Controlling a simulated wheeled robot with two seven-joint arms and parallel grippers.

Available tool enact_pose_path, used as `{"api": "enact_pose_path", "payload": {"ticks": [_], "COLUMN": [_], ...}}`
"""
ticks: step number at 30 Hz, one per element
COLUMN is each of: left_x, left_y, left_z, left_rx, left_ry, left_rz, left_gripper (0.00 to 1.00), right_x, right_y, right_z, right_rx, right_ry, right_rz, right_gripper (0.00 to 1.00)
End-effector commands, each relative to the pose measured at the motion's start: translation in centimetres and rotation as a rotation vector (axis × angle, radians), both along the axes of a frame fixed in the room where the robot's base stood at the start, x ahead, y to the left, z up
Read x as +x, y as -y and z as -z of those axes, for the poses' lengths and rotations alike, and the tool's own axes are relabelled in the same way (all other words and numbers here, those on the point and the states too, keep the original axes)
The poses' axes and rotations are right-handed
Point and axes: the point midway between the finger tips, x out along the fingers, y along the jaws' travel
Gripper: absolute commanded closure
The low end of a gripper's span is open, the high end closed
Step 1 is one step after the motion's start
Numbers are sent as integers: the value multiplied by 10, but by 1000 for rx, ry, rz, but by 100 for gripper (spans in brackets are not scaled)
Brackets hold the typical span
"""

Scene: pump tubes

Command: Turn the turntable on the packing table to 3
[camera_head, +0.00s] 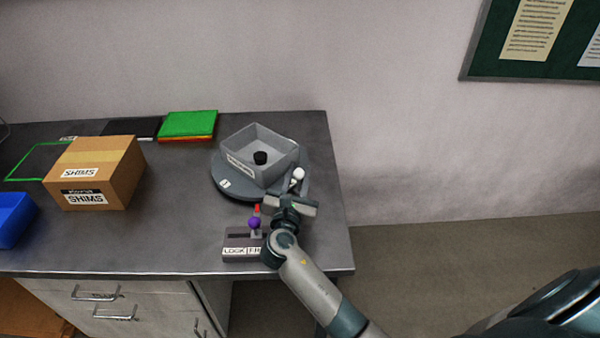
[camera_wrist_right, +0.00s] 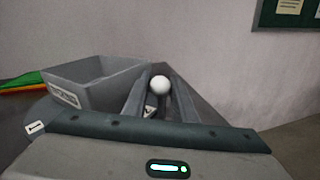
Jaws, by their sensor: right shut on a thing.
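The turntable (camera_head: 232,190) is a dark grey disc on the packing table (camera_head: 180,240), with a grey open bin (camera_head: 262,152) on top and a small black thing inside the bin. A label, which seems to read 1, faces the front left of the disc. A white ball knob (camera_head: 299,174) stands at the disc's right edge. My right gripper (camera_head: 297,186) is at this knob; in the right wrist view the knob (camera_wrist_right: 160,85) sits between the two fingers, which are shut on it. My left gripper is not in view.
A lock box (camera_head: 240,245) with a purple knob (camera_head: 254,223) and a red pointer stands in front of the turntable, close to my right arm. A SHIMS carton (camera_head: 95,172), green and red sheets (camera_head: 188,123) and a blue bin (camera_head: 14,218) are to the left.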

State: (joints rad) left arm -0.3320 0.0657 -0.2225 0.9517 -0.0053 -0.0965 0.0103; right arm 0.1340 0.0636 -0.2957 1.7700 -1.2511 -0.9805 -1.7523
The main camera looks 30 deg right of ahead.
Motion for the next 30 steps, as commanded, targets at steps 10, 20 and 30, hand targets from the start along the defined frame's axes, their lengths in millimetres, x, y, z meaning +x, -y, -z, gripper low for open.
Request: {"api": "enact_pose_path", "payload": {"ticks": [10, 20, 30], "left_x": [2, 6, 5], "left_y": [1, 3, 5], "left_z": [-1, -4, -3], "left_rx": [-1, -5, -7], "left_ry": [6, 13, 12], "left_rz": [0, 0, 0], "left_gripper": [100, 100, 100], "right_x": [1, 0, 1], "right_y": [-2, -1, -2], "right_z": [0, -2, -35], "right_rx": [2, 1, 3], "right_ry": [1, 1, 6], "right_rz": [-5, -2, -4], "right_gripper": [57, 57, 57]}}
